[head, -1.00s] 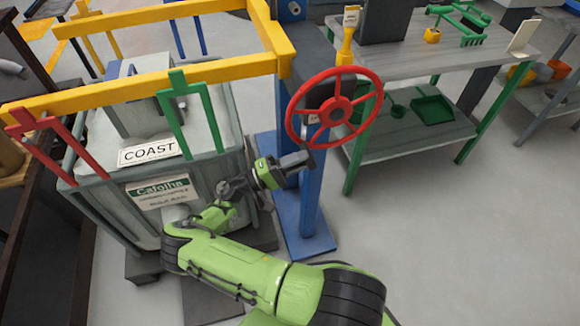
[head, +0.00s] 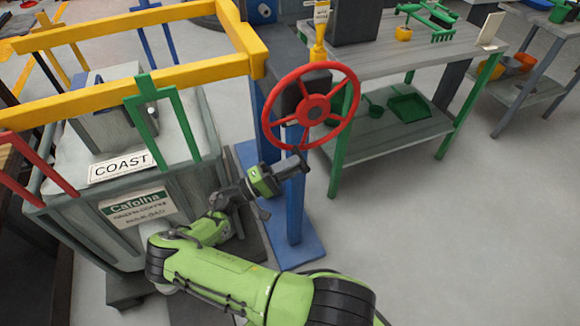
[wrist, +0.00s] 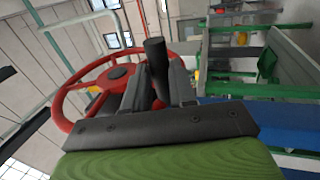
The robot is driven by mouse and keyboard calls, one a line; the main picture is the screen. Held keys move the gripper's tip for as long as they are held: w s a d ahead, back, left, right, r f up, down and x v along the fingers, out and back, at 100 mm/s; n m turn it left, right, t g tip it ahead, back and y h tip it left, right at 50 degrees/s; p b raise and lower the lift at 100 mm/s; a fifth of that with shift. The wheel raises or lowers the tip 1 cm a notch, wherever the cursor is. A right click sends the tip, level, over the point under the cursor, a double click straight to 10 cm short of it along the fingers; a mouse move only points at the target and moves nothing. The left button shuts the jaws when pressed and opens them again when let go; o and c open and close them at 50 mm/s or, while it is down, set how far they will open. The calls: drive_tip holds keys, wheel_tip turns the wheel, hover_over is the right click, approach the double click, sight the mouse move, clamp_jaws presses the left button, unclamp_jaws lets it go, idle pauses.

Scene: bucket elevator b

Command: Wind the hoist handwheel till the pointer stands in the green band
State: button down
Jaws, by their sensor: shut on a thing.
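The red handwheel (head: 311,107) stands tilted at the top of a blue post (head: 293,210) in the head view. It also shows in the wrist view (wrist: 75,83), behind and left of my gripper. My gripper (head: 303,163) is at the wheel's lower rim. In the wrist view my gripper (wrist: 160,92) has its dark fingers closed around the wheel's black upright handle (wrist: 156,62). The lower part of the handle is hidden between the fingers. I cannot make out the pointer or the green band for certain in either view.
A grey bin (head: 85,225) with a COAST sign (head: 121,165) stands left of the post, under a yellow frame (head: 120,95) with green and red brackets. A workbench (head: 420,75) stands to the right. Grey floor is clear at lower right.

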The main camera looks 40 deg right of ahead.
drive_tip(key=c, duration=0.9)
unclamp_jaws()
drive_tip(key=shift+s+d+f, duration=0.1)
drive_tip(key=shift+d+f, duration=0.05)
drive_tip(key=b+v, duration=0.3)
drive_tip(key=v, duration=1.2)
drive_tip(key=shift+a, duration=0.4)
